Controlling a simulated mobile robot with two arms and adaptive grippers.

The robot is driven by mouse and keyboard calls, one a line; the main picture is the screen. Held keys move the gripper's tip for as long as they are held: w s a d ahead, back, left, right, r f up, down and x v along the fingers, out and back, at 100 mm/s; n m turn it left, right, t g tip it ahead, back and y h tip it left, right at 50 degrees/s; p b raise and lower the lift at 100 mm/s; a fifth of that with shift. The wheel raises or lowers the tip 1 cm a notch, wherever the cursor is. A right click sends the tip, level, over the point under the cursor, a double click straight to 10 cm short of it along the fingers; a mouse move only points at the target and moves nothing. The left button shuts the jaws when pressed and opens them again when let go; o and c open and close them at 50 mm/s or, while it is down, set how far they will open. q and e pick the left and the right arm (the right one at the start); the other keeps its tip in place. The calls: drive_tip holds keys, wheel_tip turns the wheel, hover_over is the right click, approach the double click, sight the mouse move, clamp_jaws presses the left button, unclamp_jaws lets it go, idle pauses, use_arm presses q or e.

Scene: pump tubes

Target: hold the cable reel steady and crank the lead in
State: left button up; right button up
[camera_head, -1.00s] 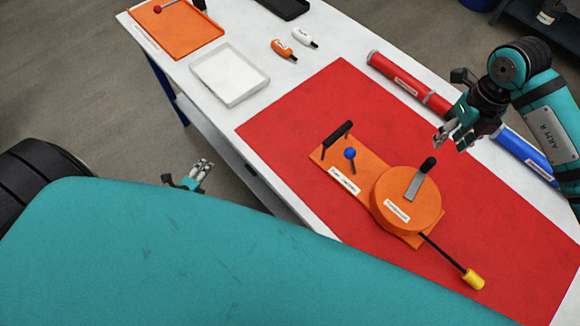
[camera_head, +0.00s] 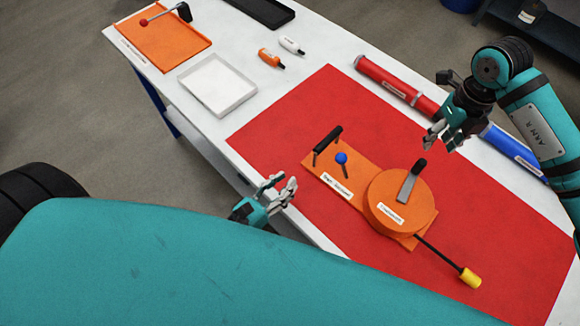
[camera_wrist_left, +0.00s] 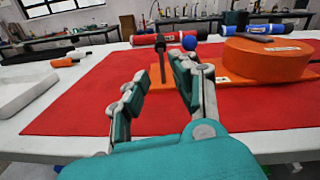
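The orange cable reel (camera_head: 398,203) sits on an orange base plate (camera_head: 348,181) on the red mat. A crank with a dark knob (camera_head: 419,165) stands on its top. A black handle (camera_head: 328,138) and a blue ball on a post (camera_head: 341,158) rise from the plate. A black lead with a yellow end (camera_head: 469,277) runs out to the lower right. My left gripper (camera_head: 283,186) is open and empty at the table's near edge, left of the plate; its open fingers show in the left wrist view (camera_wrist_left: 160,100). My right gripper (camera_head: 436,138) is open and empty above the mat, beyond the reel.
Red (camera_head: 395,85) and blue (camera_head: 513,150) tubes lie along the mat's far edge. A white tray (camera_head: 217,86), small orange (camera_head: 271,58) and white (camera_head: 291,45) bottles and an orange board (camera_head: 160,38) lie farther left. The red mat (camera_head: 300,110) left of the plate is clear.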

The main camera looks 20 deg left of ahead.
sight(339, 130)
use_arm(q)
drive_tip(key=x, duration=1.7)
drive_tip(key=shift+w+d, duration=0.15)
clamp_jaws()
use_arm(e)
drive_tip(key=shift+o, duration=1.2)
drive_tip(key=shift+f, duration=0.1)
drive_tip(key=shift+o, duration=0.8)
drive_tip(key=shift+w+f, duration=0.1)
drive_tip(key=shift+f, duration=0.15)
drive_tip(key=shift+f+n, duration=0.3)
drive_tip(key=shift+f, duration=5.35)
